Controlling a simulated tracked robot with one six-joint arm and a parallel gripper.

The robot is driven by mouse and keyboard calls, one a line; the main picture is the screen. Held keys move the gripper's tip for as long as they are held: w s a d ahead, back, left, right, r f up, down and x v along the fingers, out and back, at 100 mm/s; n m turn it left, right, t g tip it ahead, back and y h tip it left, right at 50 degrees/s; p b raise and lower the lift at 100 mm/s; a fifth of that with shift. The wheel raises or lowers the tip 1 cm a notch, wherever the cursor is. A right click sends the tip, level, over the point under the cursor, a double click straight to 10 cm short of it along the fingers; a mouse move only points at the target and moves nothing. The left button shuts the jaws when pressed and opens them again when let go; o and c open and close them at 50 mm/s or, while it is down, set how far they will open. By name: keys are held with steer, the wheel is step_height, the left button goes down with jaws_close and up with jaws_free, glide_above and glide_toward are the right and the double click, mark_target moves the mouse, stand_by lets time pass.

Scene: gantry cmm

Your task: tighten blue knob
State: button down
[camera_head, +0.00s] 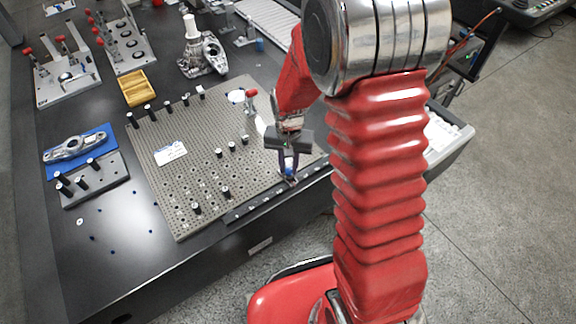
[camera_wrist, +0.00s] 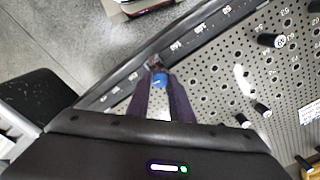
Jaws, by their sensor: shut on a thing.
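The blue knob (camera_head: 289,171) sits at the front edge of the perforated plate (camera_head: 190,215), by the dark rail along that edge. My gripper (camera_head: 289,168) reaches down over it with its two dark purple fingers on either side. In the wrist view the blue knob (camera_wrist: 159,80) shows between the fingertips of my gripper (camera_wrist: 160,84), which are shut on it. A small dark fitting shows just beyond the knob. The knob's lower part is hidden.
Black posts (camera_head: 220,152) stand on the plate left of my gripper. A red-topped clamp (camera_head: 251,93) stands behind it. A yellow tray (camera_head: 137,88) and a blue mat (camera_head: 80,146) with a metal part lie further left. Bare floor lies beyond the table edge.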

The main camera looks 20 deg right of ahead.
mark_target(289, 170)
steer(key=shift+s, duration=0.1)
steer(key=c, duration=1.6)
jaws_free()
steer(key=shift+o, duration=0.2)
step_height(289, 170, up, 14)
steer(key=shift+f, duration=0.15)
